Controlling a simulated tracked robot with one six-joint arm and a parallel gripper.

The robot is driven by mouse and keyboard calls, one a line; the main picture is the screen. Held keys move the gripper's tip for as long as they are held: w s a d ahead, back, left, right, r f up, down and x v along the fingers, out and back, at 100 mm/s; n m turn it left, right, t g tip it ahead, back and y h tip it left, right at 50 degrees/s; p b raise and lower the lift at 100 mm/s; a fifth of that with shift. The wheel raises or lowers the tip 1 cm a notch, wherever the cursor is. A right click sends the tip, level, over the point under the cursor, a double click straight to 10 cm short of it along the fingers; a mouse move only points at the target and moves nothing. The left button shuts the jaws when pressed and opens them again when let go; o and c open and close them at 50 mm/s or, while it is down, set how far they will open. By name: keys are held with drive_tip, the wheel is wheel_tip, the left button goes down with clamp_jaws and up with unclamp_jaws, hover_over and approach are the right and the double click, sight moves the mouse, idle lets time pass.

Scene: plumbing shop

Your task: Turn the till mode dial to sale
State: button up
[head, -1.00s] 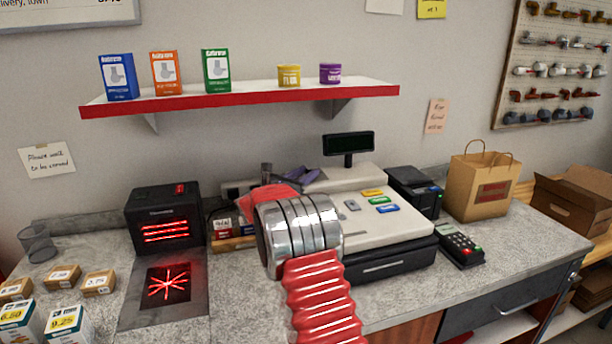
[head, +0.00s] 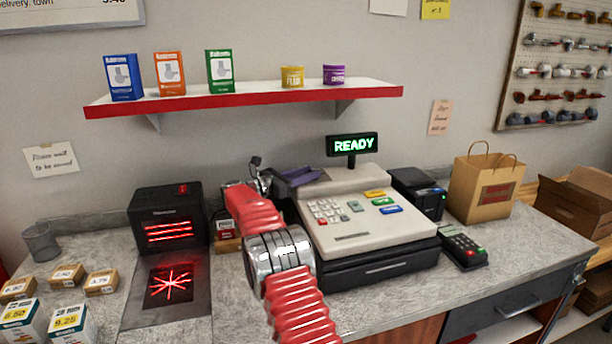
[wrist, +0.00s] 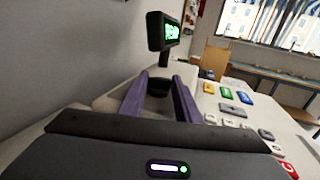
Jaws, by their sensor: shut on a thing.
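The till (head: 375,230) stands on the counter, with its display (head: 352,145) lit green and reading "READY". The display also shows in the wrist view (wrist: 172,31), seen at an angle. My gripper (head: 308,175), with purple fingers, is at the till's back left top. In the wrist view my gripper (wrist: 160,80) has its fingers on either side of a dark rounded piece, the mode dial (wrist: 158,88), and is shut on it. The dial's markings and pointer cannot be read, and in the head view my fingers hide the dial.
A black scanner (head: 167,220) stands left of my arm. A card reader (head: 463,248), a black printer (head: 418,192) and a paper bag (head: 483,187) are right of the till. The red-edged shelf (head: 250,98) hangs above. Small boxes lie at the counter's front left.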

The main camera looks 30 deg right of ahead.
drive_tip(key=shift+w+a+r+m+g, duration=0.1)
drive_tip(key=shift+w+r+m+g, duration=0.2)
drive_tip(key=shift+g, duration=0.1)
idle(0.4)
drive_tip(key=o, duration=0.7)
drive_tip(key=shift+f, duration=0.1)
drive_tip(key=shift+c, duration=0.2)
drive_tip(key=o, duration=0.4)
drive_tip(key=shift+s+f, duration=0.1)
drive_tip(key=a, duration=1.3)
drive_tip(key=shift+a+f, duration=0.1)
drive_tip(key=shift+a, duration=0.3)
drive_tip(key=shift+s, duration=0.15)
